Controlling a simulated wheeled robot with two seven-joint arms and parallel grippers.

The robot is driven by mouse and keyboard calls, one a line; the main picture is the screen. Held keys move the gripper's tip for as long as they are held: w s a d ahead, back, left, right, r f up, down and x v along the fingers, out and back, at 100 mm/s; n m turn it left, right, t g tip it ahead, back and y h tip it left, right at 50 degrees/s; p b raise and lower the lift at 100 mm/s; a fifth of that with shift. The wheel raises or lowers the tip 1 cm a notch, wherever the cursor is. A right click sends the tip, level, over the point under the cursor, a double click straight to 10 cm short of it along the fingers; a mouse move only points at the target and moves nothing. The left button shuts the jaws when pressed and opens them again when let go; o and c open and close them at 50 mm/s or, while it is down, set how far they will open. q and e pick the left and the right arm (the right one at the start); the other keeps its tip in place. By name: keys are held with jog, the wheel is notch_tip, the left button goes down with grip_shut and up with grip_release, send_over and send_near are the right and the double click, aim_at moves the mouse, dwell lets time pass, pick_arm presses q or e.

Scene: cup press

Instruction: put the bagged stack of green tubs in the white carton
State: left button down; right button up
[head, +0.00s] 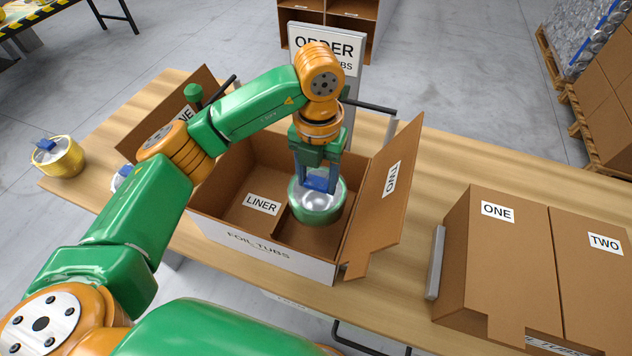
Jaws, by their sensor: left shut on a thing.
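The bagged stack of green tubs (318,211) has a green rim, a shiny clear top and a blue tie. My left gripper (318,186) points down and is shut on the tie at its top. The open carton (268,251) has a white front marked FOIL TUBS and brown inner walls. The stack is in the carton's right-hand part, beside the divider; whether it touches the floor is hidden. A LINER label (262,204) lies in the empty-looking left part. My right gripper is not in view.
A yellow bagged stack (60,158) stands at the table's left end. Another bagged item (121,179) is partly hidden behind my left arm. The carton's flap marked TWO (385,200) stands up at right. A closed carton (500,265) fills the table's right. An ORDER sign (325,48) stands behind.

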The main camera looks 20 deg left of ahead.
aim_at(316, 189)
pick_arm(q)
jog(key=shift+s+f, duration=0.25)
jog(key=shift+f, duration=0.65)
jog(key=shift+w+f, duration=0.1)
jog(key=shift+f, duration=0.05)
jog(key=shift+f+b, duration=0.55)
jog(key=shift+b, duration=0.05)
jog(key=shift+c, duration=1.1)
grip_release()
jog(key=shift+r, duration=0.1)
jog(key=shift+r, duration=0.1)
jog(key=shift+r+p, duration=0.5)
jog(key=shift+p, duration=0.15)
notch_tip(316, 189, up, 12)
jog(key=shift+r+p, duration=0.1)
jog(key=shift+p, duration=0.3)
